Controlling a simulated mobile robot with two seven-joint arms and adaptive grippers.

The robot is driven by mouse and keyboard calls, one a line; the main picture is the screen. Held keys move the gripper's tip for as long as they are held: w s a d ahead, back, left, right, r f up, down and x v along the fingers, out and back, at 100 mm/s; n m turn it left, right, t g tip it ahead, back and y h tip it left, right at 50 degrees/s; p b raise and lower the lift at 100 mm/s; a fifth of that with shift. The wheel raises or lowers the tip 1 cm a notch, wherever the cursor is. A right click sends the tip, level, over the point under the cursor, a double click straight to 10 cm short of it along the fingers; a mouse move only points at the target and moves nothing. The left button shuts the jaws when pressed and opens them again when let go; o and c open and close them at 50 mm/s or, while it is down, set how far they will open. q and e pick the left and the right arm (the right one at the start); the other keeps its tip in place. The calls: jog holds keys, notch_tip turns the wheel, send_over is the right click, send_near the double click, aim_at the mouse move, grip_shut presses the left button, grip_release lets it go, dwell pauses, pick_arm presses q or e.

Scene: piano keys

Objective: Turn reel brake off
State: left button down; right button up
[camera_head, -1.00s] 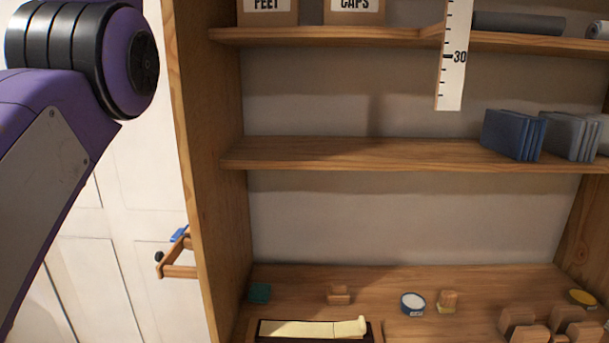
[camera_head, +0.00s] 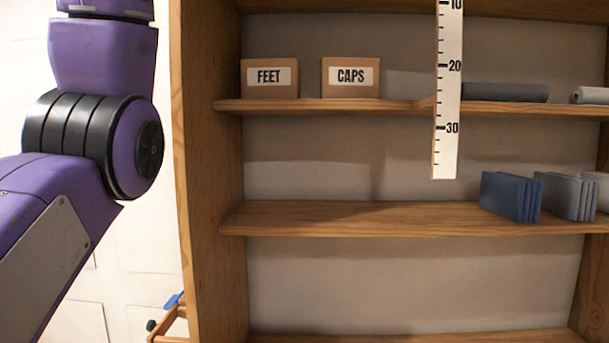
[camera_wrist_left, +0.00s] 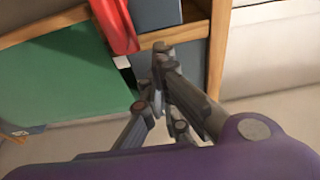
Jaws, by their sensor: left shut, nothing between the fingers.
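A wooden bracket (camera_head: 172,326) with a blue piece (camera_head: 174,299) and a dark knob (camera_head: 151,325) shows at the bottom left of the head view, on the outer side of the shelf unit. I cannot tell whether this is the reel brake; its lower part is cut off. My left gripper (camera_wrist_left: 160,62) is in the left wrist view, shut and empty, in front of a dark grey panel with a wooden edge. A red strip (camera_wrist_left: 116,22) hangs just left of its fingertips. My right gripper is not in view.
A wooden shelf unit (camera_head: 209,180) fills the head view. It holds a FEET box (camera_head: 269,78), a CAPS box (camera_head: 350,77), grey rolls and blue folders (camera_head: 510,197). A ruler (camera_head: 446,150) hangs in front. A green panel (camera_wrist_left: 60,85) is left in the wrist view.

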pick_arm(q)
jog(key=v, duration=0.4)
jog(key=r+v, duration=0.1)
jog(key=shift+s, duration=0.55)
jog(key=shift+w+f, duration=0.1)
